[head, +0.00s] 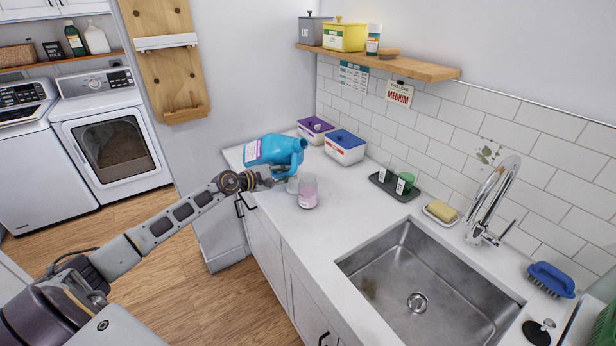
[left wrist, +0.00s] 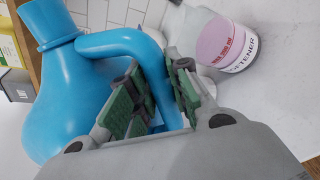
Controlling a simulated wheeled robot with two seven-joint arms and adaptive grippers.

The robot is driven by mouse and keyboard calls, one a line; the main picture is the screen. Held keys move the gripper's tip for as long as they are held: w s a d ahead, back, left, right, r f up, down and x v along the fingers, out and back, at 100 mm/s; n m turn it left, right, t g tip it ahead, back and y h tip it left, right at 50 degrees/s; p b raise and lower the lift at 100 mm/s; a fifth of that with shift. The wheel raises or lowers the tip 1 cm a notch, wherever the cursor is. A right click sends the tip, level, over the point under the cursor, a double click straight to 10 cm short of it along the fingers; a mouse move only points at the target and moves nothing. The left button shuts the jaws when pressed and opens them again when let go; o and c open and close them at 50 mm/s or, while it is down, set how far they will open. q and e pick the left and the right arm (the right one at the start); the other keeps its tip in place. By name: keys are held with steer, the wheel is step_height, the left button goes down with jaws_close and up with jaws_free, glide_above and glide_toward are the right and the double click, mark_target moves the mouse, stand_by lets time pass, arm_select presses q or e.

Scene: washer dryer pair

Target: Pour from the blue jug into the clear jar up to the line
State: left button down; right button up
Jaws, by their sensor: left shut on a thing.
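The blue jug (head: 272,151) is tilted well over in the head view, with a white and purple label on its side. My left gripper (head: 283,173) is shut on its handle, and the left wrist view shows the green finger pads (left wrist: 152,98) on either side of the blue handle (left wrist: 125,45). The clear jar (head: 308,191) stands upright on the counter just right of and below the jug. In the left wrist view the jar (left wrist: 222,42) shows pink-purple and a white band reading SOFTENER. I cannot tell the liquid level or any stream. My right gripper is out of view.
A small pale cup-like thing (head: 292,186) stands close left of the jar. Two lidded boxes (head: 345,147) sit behind the jug, and a dark tray (head: 393,186) holds small cups. The sink (head: 420,275) is at the right. Counter in front of the jar is clear.

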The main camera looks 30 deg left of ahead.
arm_select(q)
steer(key=shift+s+d+r+n+h+p, duration=0.1)
steer(key=shift+d+r+n+h+p, duration=0.1)
steer(key=shift+d+r+n, duration=0.25)
steer(key=shift+s+d+r+n+h+p, duration=0.15)
steer(key=shift+d+r, duration=0.1)
steer(key=shift+r, duration=0.35)
steer(key=shift+d+r+n+h+p, duration=0.1)
steer(key=shift+d+r+n+p, duration=0.1)
steer(key=shift+d+r+n, duration=0.25)
steer(key=shift+s+d+r+n+h, duration=0.15)
steer(key=shift+d+r+n, duration=0.1)
steer(key=shift+r, duration=0.25)
steer(key=shift+d+r+n+h, duration=0.1)
steer(key=shift+d+r+n, duration=0.1)
steer(key=shift+r, duration=0.25)
step_height(320, 180, up, 2)
steer(key=r+n+h+b, duration=0.1)
steer(key=n, duration=0.2)
step_height(320, 180, up, 12)
steer(key=n+t+h+p, duration=0.1)
steer(key=n+p, duration=0.2)
steer(key=p, duration=0.3)
glide_above(295, 165)
steer(key=s, duration=0.1)
steer(key=shift+s+d+f, duration=0.1)
steer(key=shift+d+f, duration=0.05)
steer(key=shift+d, duration=0.15)
